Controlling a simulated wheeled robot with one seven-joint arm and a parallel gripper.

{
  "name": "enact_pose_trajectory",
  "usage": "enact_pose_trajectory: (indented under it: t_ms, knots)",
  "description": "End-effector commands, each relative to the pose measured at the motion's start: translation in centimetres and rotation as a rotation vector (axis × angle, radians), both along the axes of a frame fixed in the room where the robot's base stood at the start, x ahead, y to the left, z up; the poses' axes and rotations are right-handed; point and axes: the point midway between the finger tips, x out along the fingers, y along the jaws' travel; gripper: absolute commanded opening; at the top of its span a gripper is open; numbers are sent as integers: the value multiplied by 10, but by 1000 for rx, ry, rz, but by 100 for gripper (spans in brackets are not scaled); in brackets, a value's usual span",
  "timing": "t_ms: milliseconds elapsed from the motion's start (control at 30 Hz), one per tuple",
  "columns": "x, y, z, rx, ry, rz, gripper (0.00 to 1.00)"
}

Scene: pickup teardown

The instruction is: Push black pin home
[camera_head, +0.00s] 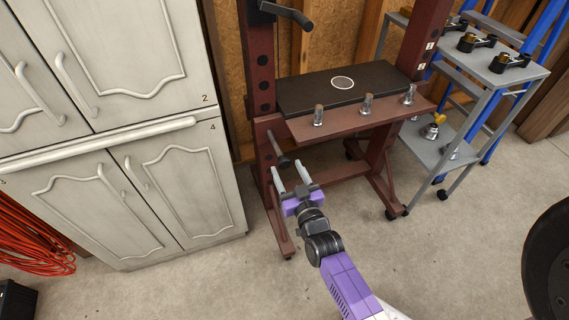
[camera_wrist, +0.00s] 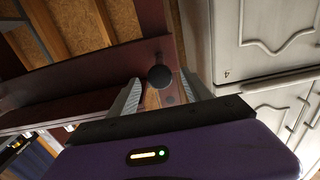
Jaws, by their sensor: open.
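The black pin (camera_head: 282,162) sticks out of the lower left post of the dark red press frame (camera_head: 268,135). In the wrist view its round black end (camera_wrist: 160,77) faces me. My gripper (camera_head: 290,174) is open and empty, just in front of the pin, with its two grey fingers pointing at the post. In the wrist view the pin end shows between the fingertips (camera_wrist: 161,84), one on each side. I see no clear contact between fingers and pin. How far the pin sits in its hole is hidden.
White cabinets (camera_head: 170,170) stand close on the left. The press bed holds a black plate (camera_head: 310,92), with several metal fittings on the ledge in front. A grey cart (camera_head: 495,70) stands at right. A dark tire (camera_head: 550,260) is at the right edge. The concrete floor between is clear.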

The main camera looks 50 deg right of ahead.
Motion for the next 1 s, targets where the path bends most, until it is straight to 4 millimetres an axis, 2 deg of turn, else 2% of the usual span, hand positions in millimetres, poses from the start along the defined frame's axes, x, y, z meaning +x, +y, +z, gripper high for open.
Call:
enact_pose_trajectory:
  t_ms: [100, 233, 567, 667, 867, 1000]
  knots:
    - [14, -10, 0, -1, -1, -1, 57]
    - [23, -16, 0, -1, 1, -1, 57]
    - [26, -18, 0, 0, 1, 0, 57]
    - [26, -18, 0, 0, 1, 0, 42]
    - [26, -18, 0, 0, 1, 0, 2]
    - [26, -18, 0, 0, 1, 0, 0]
